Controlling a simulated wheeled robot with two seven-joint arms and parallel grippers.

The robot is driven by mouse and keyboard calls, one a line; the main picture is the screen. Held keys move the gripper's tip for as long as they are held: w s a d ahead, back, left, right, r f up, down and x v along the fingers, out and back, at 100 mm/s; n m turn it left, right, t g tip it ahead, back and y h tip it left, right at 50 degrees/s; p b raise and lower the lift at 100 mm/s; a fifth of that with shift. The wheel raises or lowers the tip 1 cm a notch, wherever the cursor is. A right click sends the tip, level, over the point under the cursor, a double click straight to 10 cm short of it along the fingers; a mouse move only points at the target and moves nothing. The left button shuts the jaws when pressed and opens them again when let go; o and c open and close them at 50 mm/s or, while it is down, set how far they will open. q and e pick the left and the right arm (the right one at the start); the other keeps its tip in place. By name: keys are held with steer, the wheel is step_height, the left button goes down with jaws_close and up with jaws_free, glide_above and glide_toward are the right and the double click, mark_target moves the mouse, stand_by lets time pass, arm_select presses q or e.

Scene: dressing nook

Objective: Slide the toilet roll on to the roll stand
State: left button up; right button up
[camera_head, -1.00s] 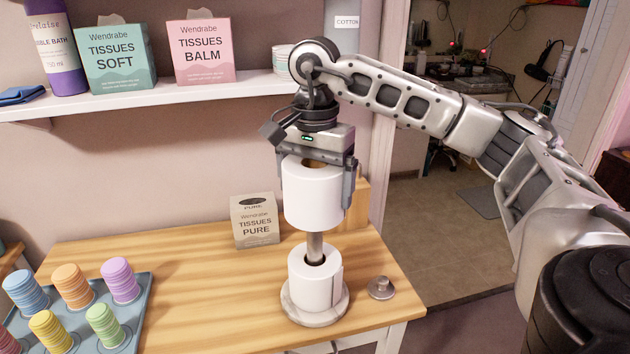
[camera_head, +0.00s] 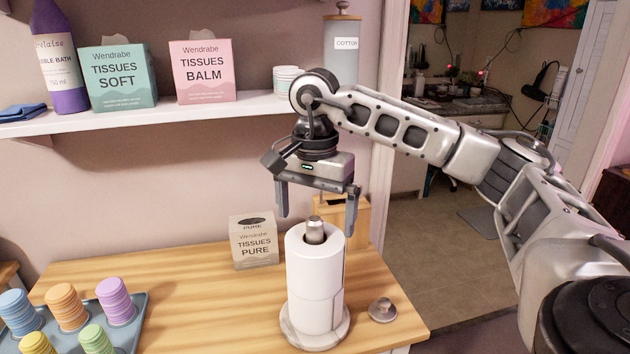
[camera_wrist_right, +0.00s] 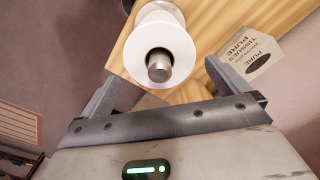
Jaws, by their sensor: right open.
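Two white toilet rolls are stacked on the roll stand, whose round marble base (camera_head: 315,338) rests on the wooden table. The upper roll (camera_head: 318,262) sits around the metal post (camera_head: 314,230), directly on the lower roll (camera_head: 314,312). The post's top pokes out above it. In the right wrist view the upper roll (camera_wrist_right: 178,30) shows with the post (camera_wrist_right: 159,66) through its core. My right gripper (camera_head: 316,218) is open and empty, its fingers apart at the height of the post's top. My left gripper is not in view.
A round metal cap (camera_head: 382,310) lies on the table right of the stand. A Tissues Pure box (camera_head: 254,241) stands behind left. A tray (camera_head: 137,328) with coloured stacks is at the front left. The shelf (camera_head: 190,114) with boxes is above. The table's middle is clear.

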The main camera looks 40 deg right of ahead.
arm_select(q)
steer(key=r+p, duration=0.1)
steer(key=p, duration=0.1)
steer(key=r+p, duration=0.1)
steer(key=p, duration=0.1)
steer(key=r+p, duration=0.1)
steer(key=p, duration=0.2)
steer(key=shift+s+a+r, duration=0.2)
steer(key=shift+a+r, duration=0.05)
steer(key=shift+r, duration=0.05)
arm_select(e)
step_height(320, 180, up, 16)
stand_by(0.4)
